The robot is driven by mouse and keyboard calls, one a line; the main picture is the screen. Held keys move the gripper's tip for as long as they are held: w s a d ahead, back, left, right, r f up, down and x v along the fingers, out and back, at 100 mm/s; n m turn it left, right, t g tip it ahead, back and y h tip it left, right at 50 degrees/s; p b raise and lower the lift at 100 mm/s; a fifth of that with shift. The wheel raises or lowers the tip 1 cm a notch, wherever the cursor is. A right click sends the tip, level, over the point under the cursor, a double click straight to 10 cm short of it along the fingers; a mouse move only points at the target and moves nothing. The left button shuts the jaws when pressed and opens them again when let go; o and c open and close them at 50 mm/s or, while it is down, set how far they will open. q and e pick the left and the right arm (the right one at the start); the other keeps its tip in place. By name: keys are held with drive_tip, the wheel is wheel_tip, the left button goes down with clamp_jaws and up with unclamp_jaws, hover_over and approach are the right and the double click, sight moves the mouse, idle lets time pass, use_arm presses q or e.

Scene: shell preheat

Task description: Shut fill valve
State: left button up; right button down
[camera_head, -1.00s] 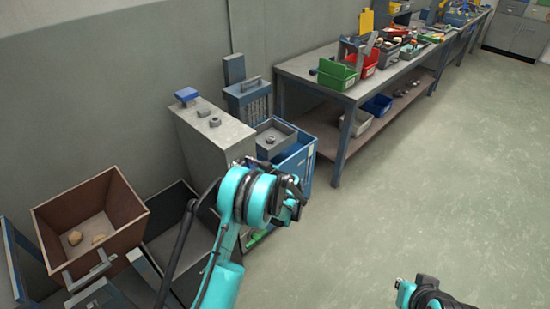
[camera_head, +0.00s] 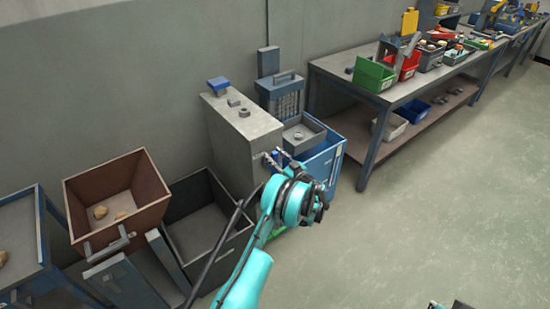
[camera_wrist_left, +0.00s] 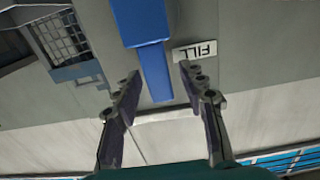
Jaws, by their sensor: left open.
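The fill valve shows in the left wrist view as a blue lever (camera_wrist_left: 155,70) beside an upside-down white label reading FILL (camera_wrist_left: 195,51). The lever's narrow end reaches between the fingertips of my left gripper (camera_wrist_left: 158,88), one finger on each side. The gripper is open, with gaps beside the lever. In the head view my left gripper (camera_head: 276,157) is at the right side of a tall grey cabinet (camera_head: 236,135), with a bit of blue between its fingers. Only a small dark piece of my right gripper (camera_head: 447,305) shows at the bottom edge.
A grey tray (camera_head: 302,137) on a blue cart (camera_head: 330,160) stands right of the cabinet. A black bin (camera_head: 205,215) and a brown bin (camera_head: 118,195) stand to the left. A workbench (camera_head: 385,88) is at the back right. Floor at right is clear.

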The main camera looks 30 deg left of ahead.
use_arm(q)
drive_tip(key=shift+w+a, duration=0.1)
drive_tip(key=shift+a, duration=0.05)
clamp_jaws()
